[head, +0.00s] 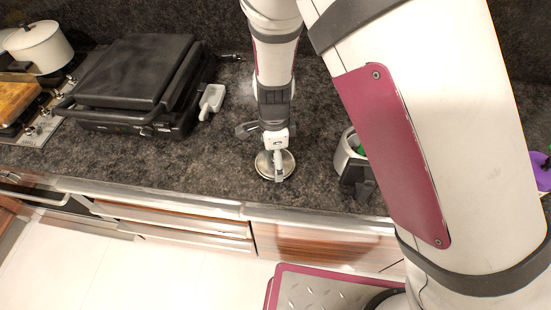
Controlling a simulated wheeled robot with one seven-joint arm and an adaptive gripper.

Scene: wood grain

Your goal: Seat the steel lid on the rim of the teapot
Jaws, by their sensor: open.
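The steel lid (263,167) is a round, shiny disc lying on the dark stone counter near its front edge. My gripper (279,170) points down directly over the lid, with its fingers open in front of the lid's middle. The lid's knob is hidden, and I cannot tell whether the fingers touch it. A pale, open-topped vessel with a dark handle (357,175), which looks like the teapot, stands to the right of the lid. Something green shows at its opening, and my arm hides its right side.
A black contact grill (135,75) stands at the left, with a small white scoop-like object (211,98) beside it. A white pot (38,46) sits on the hob at far left. A purple object (541,172) shows at the right edge. Counter left of the lid is clear.

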